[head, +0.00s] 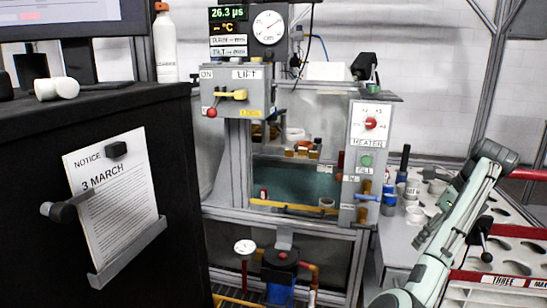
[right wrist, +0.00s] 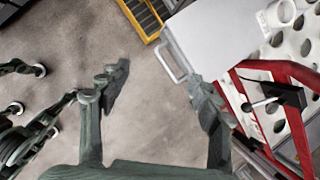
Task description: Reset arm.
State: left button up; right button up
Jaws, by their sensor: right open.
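My right arm (head: 440,240), pale green, comes up from the bottom right in the head view and bends at a raised joint near the right side. In the right wrist view my right gripper (right wrist: 158,78) is open, its two dark green fingers wide apart with nothing between them. Bare grey floor shows between the fingers, and a white panel with a handle lies beyond the right finger. I cannot clearly make out the fingers in the head view. My left gripper is not identifiable in either view.
A grey machine with a LIFT box (head: 237,90) and HEATER panel (head: 370,135) stands ahead. A black cabinet (head: 100,115) fills the left. A white holed tray (head: 512,245) with a red frame (right wrist: 285,120) and black lever is close on the right. Floor (right wrist: 150,110) is clear.

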jog(key=s+d+f+n+h, duration=0.1)
jog(key=s+f+n+h, duration=0.3)
jog(key=f, duration=0.6)
jog(key=s+d+f+n+g+y, duration=0.1)
jog(key=d+f+n, duration=0.1)
jog(key=f+n, duration=0.6)
jog(key=s+d+f+n+h, duration=0.1)
jog(key=s+f+n+h, duration=0.2)
jog(key=f, duration=0.8)
pick_arm(q)
jog(key=shift+s+a+f+p, duration=0.15)
jog(key=shift+s+f, duration=0.1)
jog(key=shift+f, duration=0.25)
jog(key=shift+s+a+f+p, duration=0.1)
jog(key=shift+s+f+p, duration=0.1)
jog(key=shift+f, duration=0.25)
pick_arm(e)
jog(key=s+a+f+n+y, duration=0.1)
jog(key=s+a+f+n, duration=0.2)
jog(key=s+f+n, duration=0.2)
jog(key=s+a+f+n+y, duration=0.1)
jog(key=s+a+f+n, duration=0.3)
jog(key=s+f, duration=0.5)
jog(key=s+a+f+n+y, duration=0.1)
jog(key=s+a+f+n, duration=0.3)
jog(key=s, duration=0.9)
notch_tip(320, 180, down, 4)
jog(key=n, duration=0.3)
jog(key=shift+s+a+n+g, duration=0.15)
jog(key=shift+s+n+g, duration=0.25)
